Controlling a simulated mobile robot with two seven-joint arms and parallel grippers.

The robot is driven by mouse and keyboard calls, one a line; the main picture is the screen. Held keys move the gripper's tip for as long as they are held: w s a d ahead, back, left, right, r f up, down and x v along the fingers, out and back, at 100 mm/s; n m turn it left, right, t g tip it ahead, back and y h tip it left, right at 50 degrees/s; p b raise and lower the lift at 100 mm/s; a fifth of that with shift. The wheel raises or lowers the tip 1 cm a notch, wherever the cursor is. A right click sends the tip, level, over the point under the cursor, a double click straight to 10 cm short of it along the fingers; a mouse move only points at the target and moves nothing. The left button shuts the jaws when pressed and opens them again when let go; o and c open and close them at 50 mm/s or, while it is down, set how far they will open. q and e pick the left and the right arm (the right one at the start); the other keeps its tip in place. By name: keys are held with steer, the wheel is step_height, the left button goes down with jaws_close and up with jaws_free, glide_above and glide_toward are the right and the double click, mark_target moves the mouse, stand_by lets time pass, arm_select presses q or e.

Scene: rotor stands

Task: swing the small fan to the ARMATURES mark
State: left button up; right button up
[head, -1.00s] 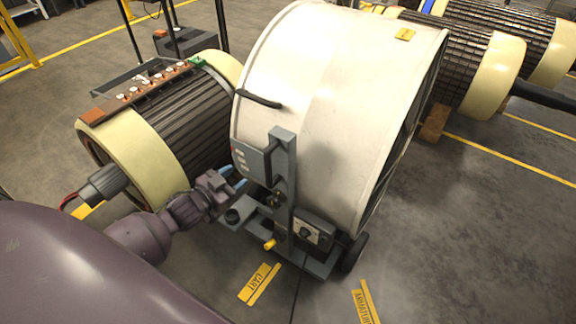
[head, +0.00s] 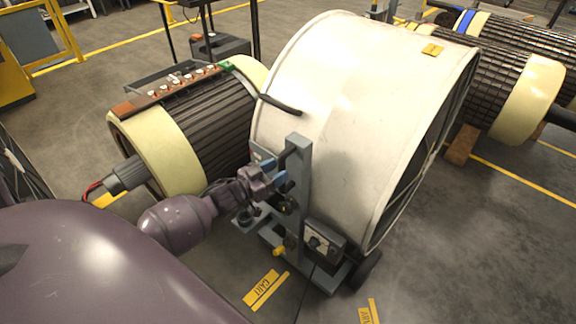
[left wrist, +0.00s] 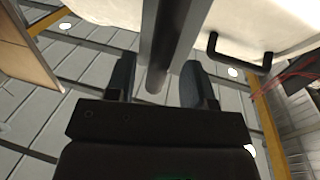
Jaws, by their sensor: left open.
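The fan (head: 350,110) is a big white drum on a grey wheeled stand, with a black side handle (head: 280,105). A grey upright post (head: 298,195) rises from its stand. My left gripper (head: 281,181) is open at this post. In the left wrist view a grey post (left wrist: 166,45) reaches between the open fingers of my left gripper (left wrist: 160,88), with gaps showing beside it. A yellow floor mark (head: 368,313), partly cut off at the bottom edge, looks like the ARMATURES mark. The CART mark (head: 266,290) lies left of it. My right gripper is out of view.
A ribbed rotor (head: 190,135) with cream ends stands close left of the fan. More rotors (head: 490,85) stand behind at the right, one on a wooden block (head: 460,145). A dark cable runs down to the floor by the stand. Floor at the lower right is clear.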

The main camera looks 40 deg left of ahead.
arm_select(q)
steer(key=shift+x, duration=2)
jaws_close()
